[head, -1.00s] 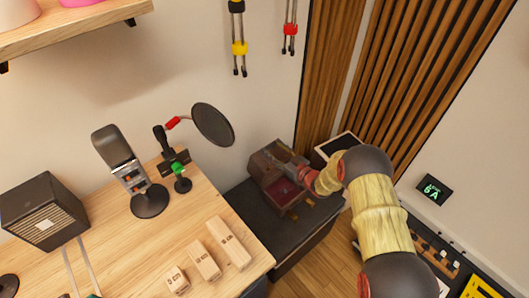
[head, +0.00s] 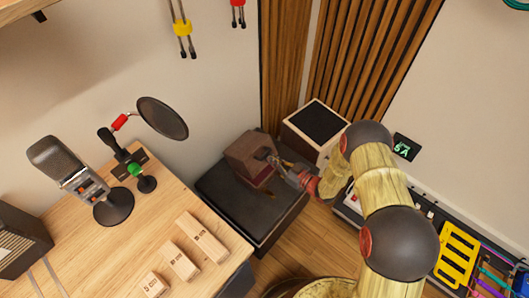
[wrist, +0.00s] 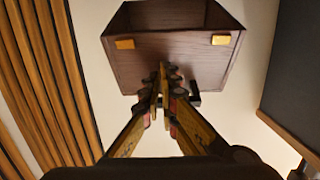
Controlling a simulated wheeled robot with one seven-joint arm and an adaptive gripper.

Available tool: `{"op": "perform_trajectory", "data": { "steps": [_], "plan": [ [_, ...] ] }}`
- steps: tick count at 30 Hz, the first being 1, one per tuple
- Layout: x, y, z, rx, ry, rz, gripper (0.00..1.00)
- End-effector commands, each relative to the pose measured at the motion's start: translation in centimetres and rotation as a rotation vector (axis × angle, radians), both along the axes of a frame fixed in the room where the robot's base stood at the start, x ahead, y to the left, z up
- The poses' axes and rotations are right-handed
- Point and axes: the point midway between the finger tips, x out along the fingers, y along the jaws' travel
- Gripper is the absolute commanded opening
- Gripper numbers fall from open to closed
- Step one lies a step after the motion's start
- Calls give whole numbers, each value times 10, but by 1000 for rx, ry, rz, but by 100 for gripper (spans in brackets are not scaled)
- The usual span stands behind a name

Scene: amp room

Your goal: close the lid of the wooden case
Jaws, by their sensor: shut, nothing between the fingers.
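The wooden case (head: 245,150) is a small brown box on a low black-topped stand, in the middle of the head view. Its red inside is not visible there. In the wrist view a brown panel of the case (wrist: 140,68) faces me, with two gold fittings near its upper edge and a dark hollow beyond that edge. I cannot tell whether the lid is fully down. My gripper (head: 278,163) is right of the case, close to its dark handle. In the wrist view my gripper (wrist: 165,78) is shut and empty in front of the panel, overlapping the handle (wrist: 193,92); contact is unclear.
The stand (head: 225,195) has bare top in front of the case. A white box with a dark top (head: 318,122) stands behind it at right. The desk (head: 130,225) with a microphone (head: 80,180) and wooden blocks is at left.

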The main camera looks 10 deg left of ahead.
Motion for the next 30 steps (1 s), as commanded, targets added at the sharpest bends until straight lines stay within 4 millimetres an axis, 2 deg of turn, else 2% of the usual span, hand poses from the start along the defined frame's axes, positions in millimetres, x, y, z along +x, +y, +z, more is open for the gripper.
{"op": "perform_trajectory", "data": {
  "steps": [2,30],
  "plan": [
    [-6,2,1,0,1,6,10],
    [-5,4,1,3,3,12,64]
  ]
}}
